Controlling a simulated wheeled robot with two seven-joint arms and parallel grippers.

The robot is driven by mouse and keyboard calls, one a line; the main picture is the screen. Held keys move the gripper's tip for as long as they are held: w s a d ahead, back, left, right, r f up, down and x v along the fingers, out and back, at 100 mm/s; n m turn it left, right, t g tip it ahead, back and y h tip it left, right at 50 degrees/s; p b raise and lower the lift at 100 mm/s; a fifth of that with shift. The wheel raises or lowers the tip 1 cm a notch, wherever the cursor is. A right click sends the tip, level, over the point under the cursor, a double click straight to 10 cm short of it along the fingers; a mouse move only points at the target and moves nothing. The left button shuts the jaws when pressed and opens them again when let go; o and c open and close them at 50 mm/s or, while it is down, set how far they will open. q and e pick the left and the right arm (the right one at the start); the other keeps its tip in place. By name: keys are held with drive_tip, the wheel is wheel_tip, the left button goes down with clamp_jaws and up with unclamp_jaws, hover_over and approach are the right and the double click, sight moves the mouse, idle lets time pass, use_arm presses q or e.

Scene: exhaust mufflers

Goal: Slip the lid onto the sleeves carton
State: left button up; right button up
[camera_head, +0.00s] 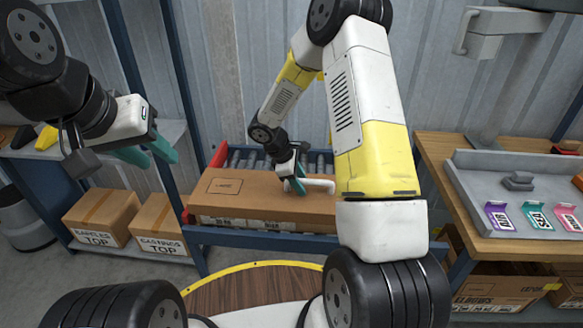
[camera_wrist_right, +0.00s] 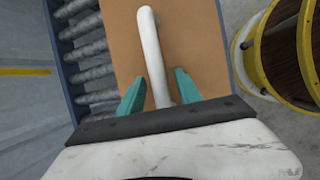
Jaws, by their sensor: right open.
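A long brown carton (camera_head: 215,222) lies on the roller conveyor. Its top is a flat brown lid (camera_head: 250,190) with a printed label. The carton's white front labels show partly below the lid's edge. A white handle (camera_head: 320,186) stands on the lid. In the right wrist view the handle (camera_wrist_right: 152,50) runs between two teal fingertips on the brown lid (camera_wrist_right: 195,40). My right gripper (camera_head: 294,185) is open, with its fingers on either side of the handle and gaps visible (camera_wrist_right: 158,95). My left gripper (camera_head: 150,153) is open and empty, far left of the carton.
The conveyor (camera_head: 275,160) has a blue frame. Cartons (camera_head: 100,215) stand on a low shelf at left. A wooden bench (camera_head: 440,170) at right holds a grey tray (camera_head: 465,185) with coloured cards. A round wooden top with a yellow rim (camera_head: 240,285) is in front.

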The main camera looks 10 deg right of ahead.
sight(286, 194)
drive_tip(key=shift+r, duration=0.5)
drive_tip(key=w+v, duration=0.1)
drive_tip(key=v, duration=1.1)
drive_tip(key=s+d+r+m+t+y, duration=0.1)
drive_tip(key=s+r+m+t+y, duration=0.1)
drive_tip(key=s+r+m, duration=0.5)
drive_tip(key=s+d+r+m+t+y, duration=0.2)
drive_tip(key=s+r+m+y, duration=0.3)
drive_tip(key=s+r, duration=0.7)
drive_tip(key=s+m+t, duration=0.1)
drive_tip(key=s, duration=0.4)
drive_tip(key=shift+s+m, duration=0.25)
drive_tip(key=shift+m, duration=0.15)
